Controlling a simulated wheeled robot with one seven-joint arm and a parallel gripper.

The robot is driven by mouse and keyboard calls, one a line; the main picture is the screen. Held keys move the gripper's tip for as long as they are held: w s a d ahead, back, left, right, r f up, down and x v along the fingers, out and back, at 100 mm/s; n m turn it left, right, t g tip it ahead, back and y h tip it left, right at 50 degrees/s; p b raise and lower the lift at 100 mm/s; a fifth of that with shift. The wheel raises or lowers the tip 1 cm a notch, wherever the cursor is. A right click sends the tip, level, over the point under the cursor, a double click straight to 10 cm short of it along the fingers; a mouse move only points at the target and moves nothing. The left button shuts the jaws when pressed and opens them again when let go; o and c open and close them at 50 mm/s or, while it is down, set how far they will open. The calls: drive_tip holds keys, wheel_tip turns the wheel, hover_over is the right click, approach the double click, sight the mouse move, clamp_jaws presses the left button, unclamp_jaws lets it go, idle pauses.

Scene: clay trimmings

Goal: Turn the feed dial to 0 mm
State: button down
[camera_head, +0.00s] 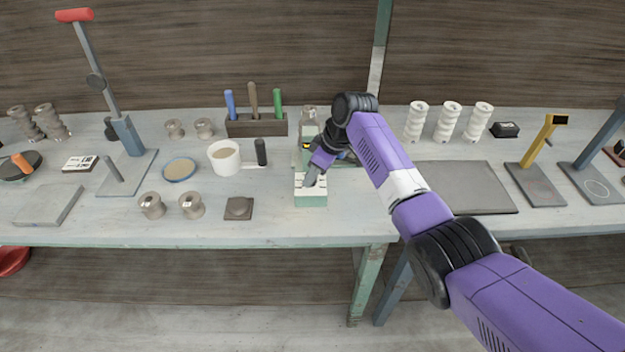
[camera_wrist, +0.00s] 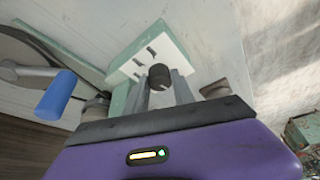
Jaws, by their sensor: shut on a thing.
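The feed dial (camera_wrist: 159,76) is a small dark round knob in the wrist view, on a pale green device (camera_head: 311,199) with a white face. Dark marks show on the white face (camera_wrist: 141,60) around the knob, too small to read. My gripper (camera_wrist: 163,84) has one finger on each side of the dial and is shut on it. In the head view my gripper (camera_head: 311,178) reaches down onto the device's white top and hides the dial. I cannot tell which mark the dial points to.
A white cup (camera_head: 224,158) and a dark-handled tool (camera_head: 261,152) stand left of the device. A tool rack (camera_head: 257,125) is behind. A brown square block (camera_head: 239,208) lies front left. A grey slab (camera_head: 464,188) lies right, beyond my arm. A blue handle (camera_wrist: 56,96) shows in the wrist view.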

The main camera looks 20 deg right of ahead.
drive_tip(key=shift+n+b, duration=0.45)
drive_tip(key=shift+n, duration=0.15)
drive_tip(key=shift+g, duration=0.3)
drive_tip(key=c, duration=1.1)
unclamp_jaws()
drive_tip(key=shift+o, duration=0.2)
drive_tip(key=b+v, duration=0.1)
drive_tip(key=v, duration=0.7)
drive_tip(key=shift+d+f, duration=0.1)
drive_tip(key=shift+d, duration=0.05)
